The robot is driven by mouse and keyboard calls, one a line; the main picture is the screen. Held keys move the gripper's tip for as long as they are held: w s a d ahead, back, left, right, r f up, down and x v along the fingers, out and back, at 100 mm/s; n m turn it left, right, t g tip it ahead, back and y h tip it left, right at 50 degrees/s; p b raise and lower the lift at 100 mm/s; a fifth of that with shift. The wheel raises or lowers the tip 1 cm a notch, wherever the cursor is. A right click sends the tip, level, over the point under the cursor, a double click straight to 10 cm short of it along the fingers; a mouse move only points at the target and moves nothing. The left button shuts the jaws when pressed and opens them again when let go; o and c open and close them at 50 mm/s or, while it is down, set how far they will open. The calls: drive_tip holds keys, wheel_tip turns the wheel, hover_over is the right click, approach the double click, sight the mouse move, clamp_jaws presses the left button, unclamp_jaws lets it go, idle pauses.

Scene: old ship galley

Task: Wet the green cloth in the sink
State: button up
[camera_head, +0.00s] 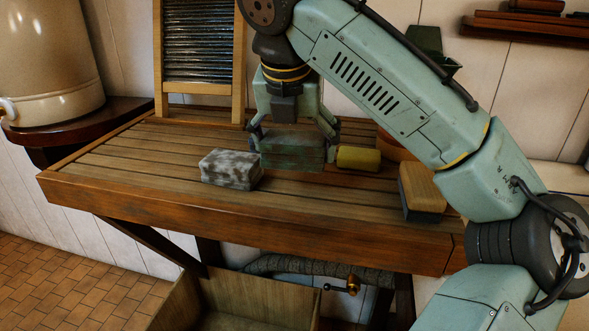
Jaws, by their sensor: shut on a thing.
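The green cloth (292,150) looks like a thick, mottled dark green folded block on the slatted wooden counter (120,160). My gripper (292,138) points down over it, with its fingers closed on the block's left and right sides. I cannot tell whether the cloth touches the slats or is just above them. I cannot make out a sink; my arm covers much of the right side.
A grey-white mottled block (231,169) lies just left of the cloth, and a yellow roll (359,158) lies just right. A wooden-backed brush (423,190) is farther right. A washboard (199,60) stands behind. An open wooden box (185,302) is below. The counter's left part is clear.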

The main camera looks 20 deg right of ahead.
sight(296, 135)
wheel_tip(296, 135, up, 4)
drive_tip(key=shift+p, duration=0.3)
wheel_tip(296, 135, up, 4)
drive_tip(key=p, duration=0.4)
drive_tip(key=shift+s+f, duration=0.1)
drive_tip(key=shift+f, duration=0.05)
